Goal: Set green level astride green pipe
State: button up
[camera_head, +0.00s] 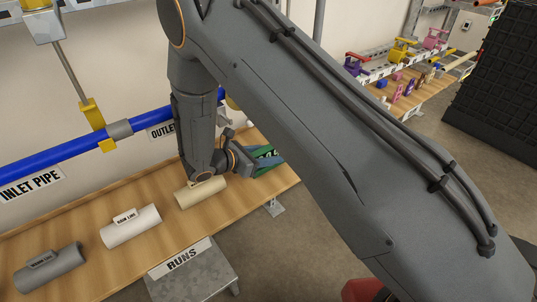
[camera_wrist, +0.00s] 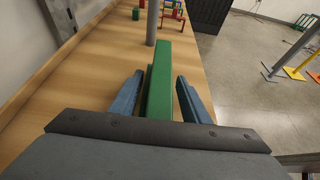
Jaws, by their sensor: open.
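A long green bar with flat faces, which looks like the green level (camera_wrist: 168,75), lies lengthwise between the two blue fingers of my gripper (camera_wrist: 160,80) in the wrist view. The fingers are spread, with a gap on each side of the bar. In the head view my gripper (camera_head: 266,166) is low over the right end of the wooden bench, and green (camera_head: 264,153) shows beside its fingers. I cannot make out a separate green pipe; my arm hides part of the bench.
The wooden bench (camera_head: 85,210) also holds a grey pipe piece (camera_head: 48,268), a white one (camera_head: 130,228) and a cream one (camera_head: 202,192) near my wrist. A blue inlet pipe (camera_head: 40,160) runs behind. A grey post (camera_wrist: 152,22) stands beyond the bar.

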grip_shut()
jog(key=shift+r, duration=0.1)
dwell(0.3)
jog(key=shift+w+r+b, duration=0.1)
jog(key=shift+r+b, duration=0.25)
jog(key=shift+r, duration=0.15)
jog(key=s+d+b, duration=0.3)
jog(key=s+d, duration=0.7)
jog(key=s, duration=0.5)
jog(key=shift+d+r, duration=0.1)
